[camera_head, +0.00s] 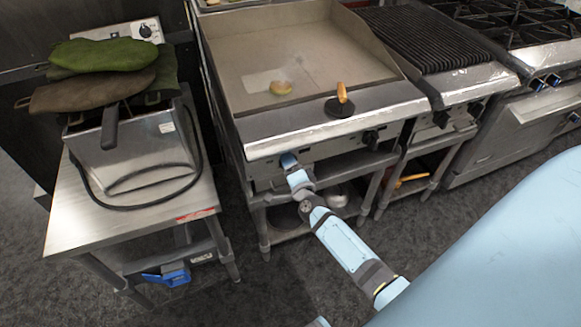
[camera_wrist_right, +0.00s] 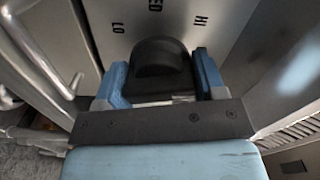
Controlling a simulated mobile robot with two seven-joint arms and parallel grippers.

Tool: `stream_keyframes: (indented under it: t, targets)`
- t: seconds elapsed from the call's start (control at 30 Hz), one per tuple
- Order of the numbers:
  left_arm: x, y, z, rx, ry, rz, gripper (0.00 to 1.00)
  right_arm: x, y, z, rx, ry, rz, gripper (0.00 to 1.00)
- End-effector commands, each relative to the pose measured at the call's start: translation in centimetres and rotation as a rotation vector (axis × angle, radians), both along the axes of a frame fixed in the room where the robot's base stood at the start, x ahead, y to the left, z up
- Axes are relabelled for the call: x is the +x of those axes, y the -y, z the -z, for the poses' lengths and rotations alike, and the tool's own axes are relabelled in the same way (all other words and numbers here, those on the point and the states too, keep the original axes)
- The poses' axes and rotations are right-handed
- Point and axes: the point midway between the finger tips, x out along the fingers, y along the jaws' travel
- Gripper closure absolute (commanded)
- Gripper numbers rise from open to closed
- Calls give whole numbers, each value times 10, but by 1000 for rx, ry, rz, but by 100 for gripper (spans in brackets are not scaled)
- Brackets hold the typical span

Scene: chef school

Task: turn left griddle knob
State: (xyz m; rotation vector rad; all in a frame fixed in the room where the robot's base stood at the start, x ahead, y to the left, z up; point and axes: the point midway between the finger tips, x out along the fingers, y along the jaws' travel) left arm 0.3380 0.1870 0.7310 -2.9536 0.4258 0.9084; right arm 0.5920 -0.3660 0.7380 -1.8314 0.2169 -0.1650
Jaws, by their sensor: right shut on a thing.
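The griddle (camera_head: 335,45) stands at the top centre of the head view, with a steel front panel. My right arm reaches up to the left end of that panel, and my right gripper (camera_head: 289,161) is there, hiding the left griddle knob from the head view. In the right wrist view, the left griddle knob (camera_wrist_right: 160,58) is black, with LO, MED and HI marks on the panel (camera_wrist_right: 225,30) around it. The blue fingers of my right gripper (camera_wrist_right: 160,82) stand on both sides of the knob, shut on it. My left gripper is not in view.
A second black knob (camera_head: 370,138) sits further right on the panel. A fryer (camera_head: 135,145) on a steel table (camera_head: 75,215) stands left; a grill (camera_head: 425,40) stands right.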

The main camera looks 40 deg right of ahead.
Motion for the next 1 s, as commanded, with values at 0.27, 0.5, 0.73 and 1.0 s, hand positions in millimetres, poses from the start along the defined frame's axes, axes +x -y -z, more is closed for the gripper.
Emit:
stream_keyframes:
  t: [0.27, 0.5, 0.73, 1.0]
  targets:
    - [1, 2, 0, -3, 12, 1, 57, -1, 0, 2, 174, 40, 1, 60]
    - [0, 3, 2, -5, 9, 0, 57, -1, 0, 2, 253, 59, 0, 60]
    - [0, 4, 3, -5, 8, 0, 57, -1, 0, 1, 279, 65, 0, 60]
    - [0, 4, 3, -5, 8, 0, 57, -1, 0, 1, 280, 65, 0, 60]
